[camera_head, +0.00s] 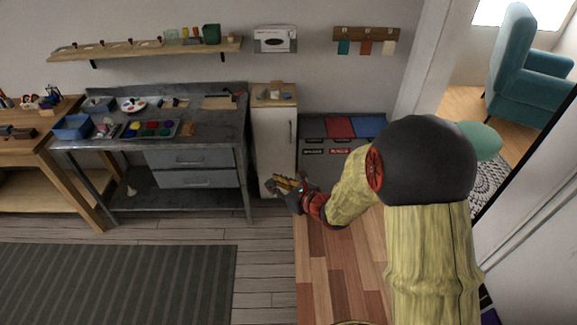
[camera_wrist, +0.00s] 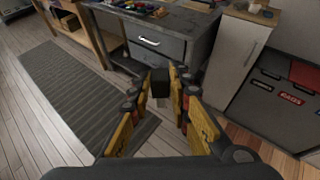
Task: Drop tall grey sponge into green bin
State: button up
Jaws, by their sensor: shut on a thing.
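My gripper (camera_head: 286,187) is low in front of the narrow white cabinet, at the end of my outstretched arm. In the wrist view its yellow fingers (camera_wrist: 163,80) are shut on a small dark grey block (camera_wrist: 160,88), which looks like the tall grey sponge. The block is held upright above the floor, touching nothing else that I can see. In the head view the sponge is too small to make out. A dark green box (camera_head: 211,34) stands on the wall shelf at the right end; I cannot tell whether it is the green bin.
A grey workbench (camera_head: 215,103) with drawers carries a paint tray (camera_head: 152,129) and a blue bin (camera_head: 73,127). The white cabinet (camera_head: 270,150) stands beside it. Low labelled bins (camera_head: 327,162) with red and blue tops are to the right. The floor around the striped rug (camera_head: 120,285) is clear.

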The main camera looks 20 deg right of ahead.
aim_at(213, 42)
jog(key=i+l+u, duration=0.2)
jog(key=i, duration=0.3)
jog(key=i+l+u, duration=0.2)
jog(key=i+l, duration=0.15)
jog(key=i, duration=0.2)
